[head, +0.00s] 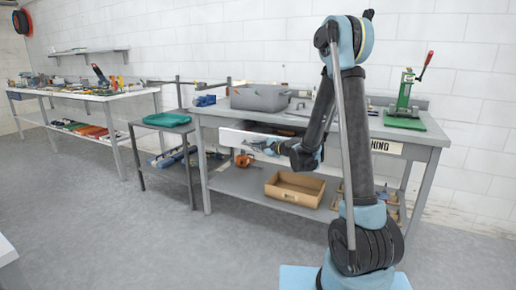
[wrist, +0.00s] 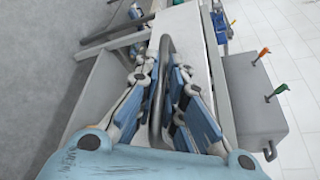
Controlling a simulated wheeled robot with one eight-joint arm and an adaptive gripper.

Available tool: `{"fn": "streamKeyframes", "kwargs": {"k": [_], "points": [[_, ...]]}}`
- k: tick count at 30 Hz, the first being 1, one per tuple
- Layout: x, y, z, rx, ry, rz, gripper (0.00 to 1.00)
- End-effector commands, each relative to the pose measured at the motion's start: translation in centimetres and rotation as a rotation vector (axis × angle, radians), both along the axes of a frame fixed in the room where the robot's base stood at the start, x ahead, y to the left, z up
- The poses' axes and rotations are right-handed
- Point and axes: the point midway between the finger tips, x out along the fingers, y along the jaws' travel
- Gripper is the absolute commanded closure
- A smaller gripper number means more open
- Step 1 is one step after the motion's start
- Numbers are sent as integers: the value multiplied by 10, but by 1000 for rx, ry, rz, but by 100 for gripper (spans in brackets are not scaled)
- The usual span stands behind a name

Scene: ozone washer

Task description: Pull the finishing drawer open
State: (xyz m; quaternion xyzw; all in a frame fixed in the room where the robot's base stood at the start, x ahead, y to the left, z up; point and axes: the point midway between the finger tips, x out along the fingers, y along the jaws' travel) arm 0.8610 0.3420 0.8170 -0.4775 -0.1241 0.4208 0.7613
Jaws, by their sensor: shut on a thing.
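The drawer has a pale front (head: 232,138) under the workbench top, left of my arm in the head view. In the wrist view the pale panel (wrist: 183,40) runs along beside the bench edge, with a curved grey bar handle (wrist: 160,85) on it. My gripper (wrist: 158,70) is shut on this handle, one finger on each side. In the head view my gripper (head: 262,147) is at the drawer front, small and partly hidden by my arm. A sign ending in "HING" (head: 386,147) is on the bench front to the right. How far the drawer stands out is unclear.
A grey bin (head: 259,98) and a green press (head: 404,108) stand on the workbench (head: 425,136). A cardboard-coloured box (head: 295,188) lies on its lower shelf. A side table with a green tray (head: 167,120) is at left. The floor in front is clear.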

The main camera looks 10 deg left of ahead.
Motion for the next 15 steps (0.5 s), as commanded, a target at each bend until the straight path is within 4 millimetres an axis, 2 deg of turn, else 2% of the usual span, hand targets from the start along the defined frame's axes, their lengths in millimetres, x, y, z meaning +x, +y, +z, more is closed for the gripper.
{"fn": "streamKeyframes", "kwargs": {"k": [8,9,10,15], "points": [[0,-2,-1,-3,-1,-2,100],[0,-2,-1,-3,-1,-2,88],[0,-2,-1,-3,-1,-2,82],[0,-1,0,-2,0,-1,82]]}}
